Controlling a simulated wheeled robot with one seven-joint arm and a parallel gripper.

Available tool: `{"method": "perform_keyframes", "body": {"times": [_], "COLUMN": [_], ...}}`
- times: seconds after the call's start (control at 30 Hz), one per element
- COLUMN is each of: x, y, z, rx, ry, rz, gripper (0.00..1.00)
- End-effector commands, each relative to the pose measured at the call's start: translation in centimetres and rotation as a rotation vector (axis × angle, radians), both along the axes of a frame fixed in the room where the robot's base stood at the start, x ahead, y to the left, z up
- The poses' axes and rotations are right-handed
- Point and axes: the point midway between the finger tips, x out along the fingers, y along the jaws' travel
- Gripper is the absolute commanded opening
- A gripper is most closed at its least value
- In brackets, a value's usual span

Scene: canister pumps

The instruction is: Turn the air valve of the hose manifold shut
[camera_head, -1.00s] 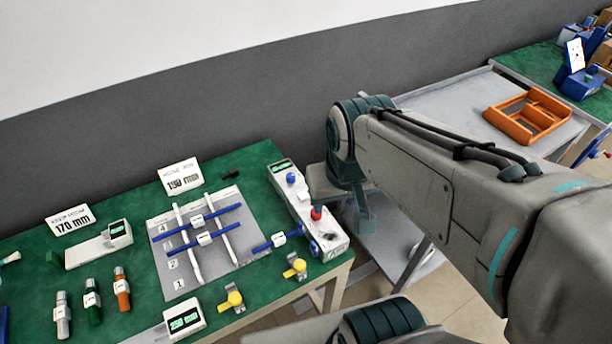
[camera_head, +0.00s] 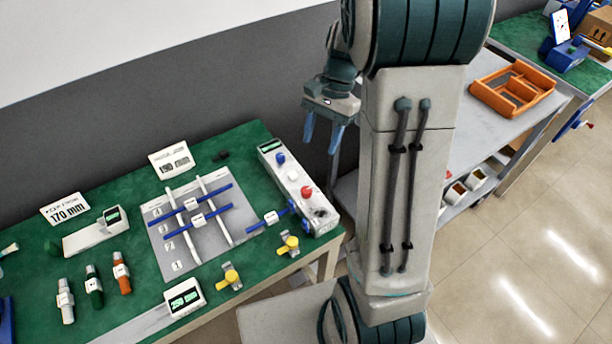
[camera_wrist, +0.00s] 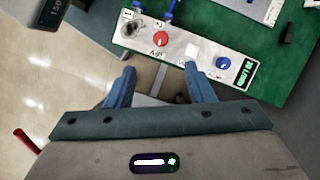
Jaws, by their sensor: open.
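The hose manifold (camera_head: 294,180) is a long white box at the right edge of the green table. Its red knob (camera_head: 306,192) has "Air" printed beside it in the wrist view (camera_wrist: 160,39). A blue knob (camera_head: 280,159) and a white knob (camera_wrist: 190,52) sit along the same top. I cannot tell the red knob's exact angle. My gripper (camera_head: 322,138) is open and empty, raised beyond the manifold and apart from it. In the wrist view, its two blue fingers (camera_wrist: 160,86) point toward the manifold, with the red knob ahead between them.
Yellow-handled valves (camera_head: 288,244) stand on the green table (camera_head: 130,170) close by. A grey rack with blue and white rods (camera_head: 196,218) lies left of the manifold. An orange crate (camera_head: 512,90) rests on a grey table at right.

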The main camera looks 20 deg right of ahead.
Motion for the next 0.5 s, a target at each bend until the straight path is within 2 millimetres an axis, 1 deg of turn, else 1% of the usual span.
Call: {"method": "perform_keyframes", "body": {"times": [0.1, 0.27, 0.37, 0.5], "x": [0.5, 0.3, -0.1, -0.9], "y": [-0.3, 0.1, 0.6, 1.5], "z": [-0.5, -1.6, -3.1, -5.9], "rx": [0.004, 0.006, 0.007, 0.006], "ry": [0.025, 0.033, 0.034, 0.035], "rz": [-0.032, -0.037, -0.036, -0.035], "gripper": [0.48, 0.48, 0.48, 0.48]}}
